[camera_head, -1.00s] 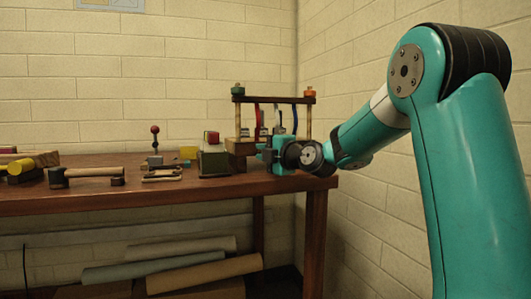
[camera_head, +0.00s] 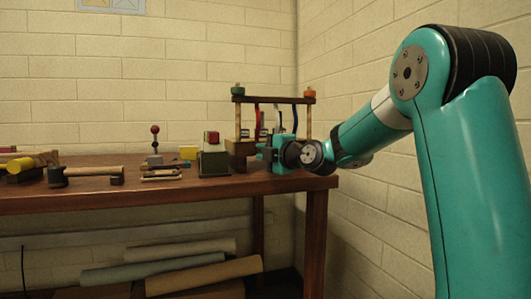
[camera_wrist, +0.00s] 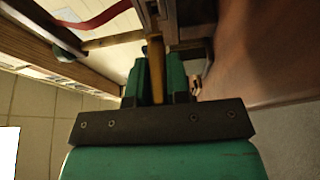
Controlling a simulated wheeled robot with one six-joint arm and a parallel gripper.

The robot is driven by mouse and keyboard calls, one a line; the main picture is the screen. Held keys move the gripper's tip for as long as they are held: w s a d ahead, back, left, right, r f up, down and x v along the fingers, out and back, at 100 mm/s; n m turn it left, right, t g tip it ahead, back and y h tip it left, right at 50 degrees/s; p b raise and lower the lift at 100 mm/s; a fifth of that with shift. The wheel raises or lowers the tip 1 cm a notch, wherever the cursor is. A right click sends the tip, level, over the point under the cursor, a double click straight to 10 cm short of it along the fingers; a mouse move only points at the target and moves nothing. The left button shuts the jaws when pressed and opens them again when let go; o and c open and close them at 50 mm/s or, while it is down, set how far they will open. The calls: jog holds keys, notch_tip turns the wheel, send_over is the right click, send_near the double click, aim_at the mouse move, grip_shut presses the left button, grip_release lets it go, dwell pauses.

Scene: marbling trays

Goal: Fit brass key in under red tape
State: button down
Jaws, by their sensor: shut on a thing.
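The brass key (camera_wrist: 156,52) shows in the wrist view as a narrow golden bar between the two green fingers. My gripper (camera_wrist: 157,72) is shut on it, and its far end meets a dark block (camera_wrist: 185,18). I cannot tell whether it is inside the block or only against it. In the head view my gripper (camera_head: 266,153) is at the foot of a rack, just right of a brown wooden block (camera_head: 240,148); the key is hidden there. The red tape (camera_head: 257,116) hangs from the rack's bar. A red strip (camera_wrist: 97,20) also shows at upper left in the wrist view.
The rack (camera_head: 275,100) has a dark top bar and other hanging strips, one blue. Left of it on the bench (camera_head: 100,197) are a dark box with a red top (camera_head: 213,155), a red-knobbed stand (camera_head: 155,145) and a mallet (camera_head: 90,172). The wall is close at right.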

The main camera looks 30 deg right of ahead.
jog(key=shift+b, duration=0.3)
jog(key=shift+w+d, duration=0.25)
jog(key=shift+w, duration=0.65)
jog(key=shift+w+d, duration=0.25)
jog(key=shift+w, duration=0.65)
jog(key=c, duration=1)
grip_release()
jog(key=s, duration=0.5)
jog(key=s+d, duration=0.1)
jog(key=s, duration=0.5)
jog(key=s+d+b, duration=0.1)
jog(key=s, duration=0.5)
jog(key=shift+s, duration=0.2)
jog(key=shift+a, duration=0.1)
